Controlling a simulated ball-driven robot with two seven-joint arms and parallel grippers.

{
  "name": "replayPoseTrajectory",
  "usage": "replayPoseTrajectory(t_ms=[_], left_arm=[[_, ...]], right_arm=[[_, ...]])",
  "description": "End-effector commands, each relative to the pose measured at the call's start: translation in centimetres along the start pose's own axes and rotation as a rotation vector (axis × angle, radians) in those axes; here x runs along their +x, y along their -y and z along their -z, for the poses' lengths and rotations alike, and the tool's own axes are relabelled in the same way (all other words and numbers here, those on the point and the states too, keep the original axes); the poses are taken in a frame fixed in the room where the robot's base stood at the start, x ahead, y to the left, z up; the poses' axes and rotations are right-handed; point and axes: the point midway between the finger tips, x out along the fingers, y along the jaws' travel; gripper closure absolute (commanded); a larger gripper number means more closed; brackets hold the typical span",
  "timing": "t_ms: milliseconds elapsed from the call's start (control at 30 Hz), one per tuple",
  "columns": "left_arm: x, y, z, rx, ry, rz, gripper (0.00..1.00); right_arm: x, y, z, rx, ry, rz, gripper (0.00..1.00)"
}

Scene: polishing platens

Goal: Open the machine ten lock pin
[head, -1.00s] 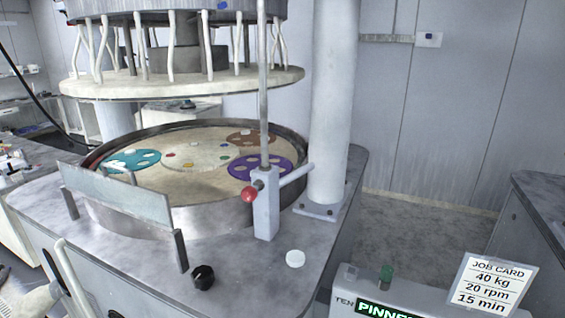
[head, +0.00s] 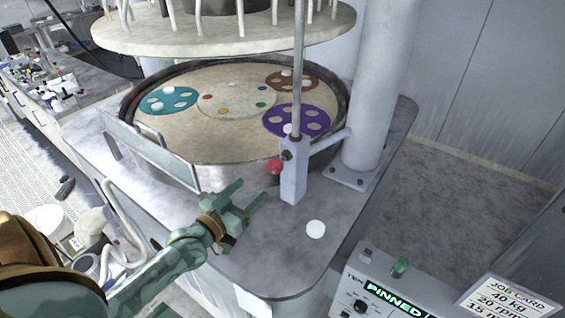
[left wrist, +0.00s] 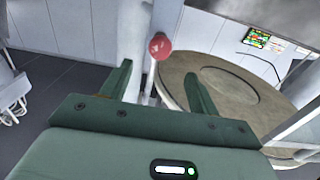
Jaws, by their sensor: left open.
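The lock pin has a red ball knob (head: 275,166) on the side of a grey upright block (head: 294,172), with a thin vertical rod rising from it. The console below reads PINNED on a green-lit display (head: 394,300). My left gripper (head: 249,196) is open and empty, just below and left of the red knob, over the machine's grey top. In the left wrist view the red knob (left wrist: 160,46) appears beyond and between the two green fingers (left wrist: 160,82), apart from them. My right gripper is not in view.
The round platen basin (head: 128,104) holds teal, brown and purple carriers. A clear guard panel (head: 150,150) stands at its front left. A white round button (head: 315,229) is on the machine top. A thick white column (head: 375,100) stands behind right. A job card (head: 508,302) is at lower right.

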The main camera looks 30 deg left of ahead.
Motion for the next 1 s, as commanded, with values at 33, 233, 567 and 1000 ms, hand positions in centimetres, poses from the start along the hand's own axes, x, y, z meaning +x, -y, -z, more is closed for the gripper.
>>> replayPoseTrajectory(t_ms=[33, 233, 567, 1000], left_arm=[[1.4, 0.0, 0.2, 0.001, -0.005, 0.001, 0.39], [6.6, 0.1, 0.1, 0.001, -0.003, 0.0, 0.39], [12.1, 0.0, -0.1, 0.002, 0.001, -0.001, 0.39], [12.8, 0.0, -0.1, 0.002, 0.002, -0.001, 0.56]], right_arm=[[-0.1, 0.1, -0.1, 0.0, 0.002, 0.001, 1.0], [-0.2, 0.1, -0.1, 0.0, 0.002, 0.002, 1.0], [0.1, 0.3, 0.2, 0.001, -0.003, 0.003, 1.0], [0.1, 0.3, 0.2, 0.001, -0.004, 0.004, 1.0]])
